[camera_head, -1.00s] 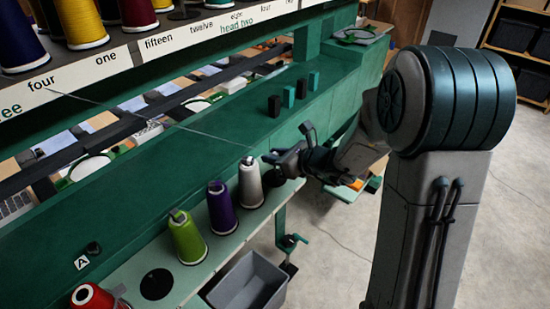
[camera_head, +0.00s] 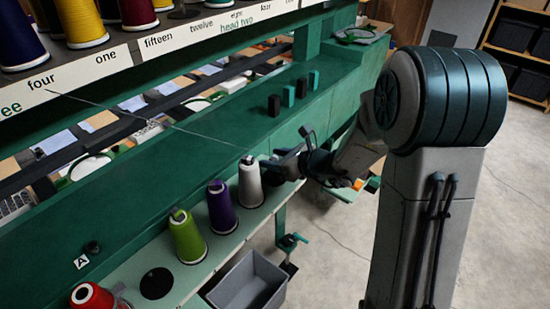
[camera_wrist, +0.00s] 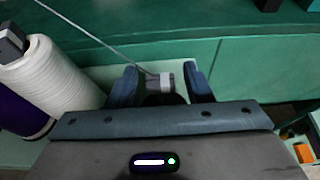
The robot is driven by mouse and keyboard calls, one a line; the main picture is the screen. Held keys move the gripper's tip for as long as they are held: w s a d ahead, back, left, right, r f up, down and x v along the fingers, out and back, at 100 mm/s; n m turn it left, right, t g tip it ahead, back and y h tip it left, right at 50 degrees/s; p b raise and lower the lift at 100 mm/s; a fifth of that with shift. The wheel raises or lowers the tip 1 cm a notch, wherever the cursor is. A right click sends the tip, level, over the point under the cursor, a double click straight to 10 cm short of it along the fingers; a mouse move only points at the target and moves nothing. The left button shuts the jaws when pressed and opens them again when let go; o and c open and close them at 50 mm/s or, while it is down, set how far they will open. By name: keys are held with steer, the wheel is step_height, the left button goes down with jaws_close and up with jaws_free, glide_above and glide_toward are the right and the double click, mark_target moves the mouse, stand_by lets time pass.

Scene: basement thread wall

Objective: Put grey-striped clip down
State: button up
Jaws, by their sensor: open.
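The grey-striped clip (camera_wrist: 163,82) shows in the wrist view as a small grey and white piece between my fingertips, with a thread running to it from upper left. My gripper (camera_wrist: 160,84) is open, with a gap visible on each side of the clip. A black round spot (camera_wrist: 164,99) lies just below the clip, partly hidden by my gripper body. In the head view my gripper (camera_head: 282,166) is right of the white cone (camera_head: 250,182), and the clip cannot be made out there.
The white cone also fills the left of the wrist view (camera_wrist: 50,78). Purple (camera_head: 221,208) and green (camera_head: 187,238) cones stand along the pale shelf. Several small blocks (camera_head: 288,96) stand on the green beam. A grey bin (camera_head: 248,284) sits below.

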steer(key=v, duration=1.2)
steer(key=s+a+n+g+h, duration=0.3)
steer(key=s+n+g, duration=0.3)
steer(key=s+n, duration=0.7)
steer(key=s+d+r+n+h, duration=0.2)
steer(key=s+d+n+h, duration=0.3)
steer(key=d+n, duration=0.5)
steer(key=n+h, duration=0.2)
steer(key=shift+s+n+t+h+b, duration=0.3)
steer(key=shift+s+h+b, duration=0.05)
steer(key=shift+s+h, duration=0.05)
steer(key=shift+c, duration=0.7)
